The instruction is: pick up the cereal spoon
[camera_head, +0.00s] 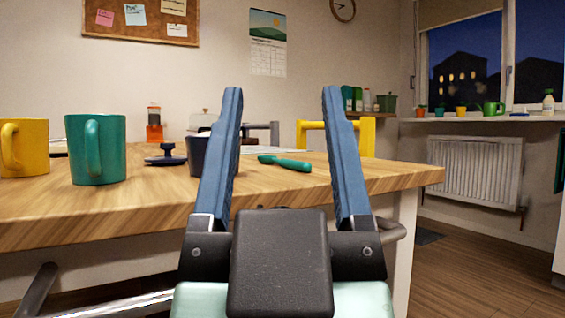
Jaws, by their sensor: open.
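My gripper (283,92) is open, with two blue fingers raised and spread in front of the table and nothing between them. A green long-handled utensil (286,163) lies on the wooden table (375,179) and shows through the gap between the fingers, beyond them. I cannot tell for sure that it is the cereal spoon; no spoon bowl is clear in this view. The left finger covers part of a dark blue cup (198,156) near the utensil's left side.
A teal mug (112,150) and a yellow mug (30,148) stand at the table's left. A dark tamper-like object (166,155) and an orange bottle (154,126) stand behind. A yellow chair (367,136) is beyond the table. The right table corner is clear.

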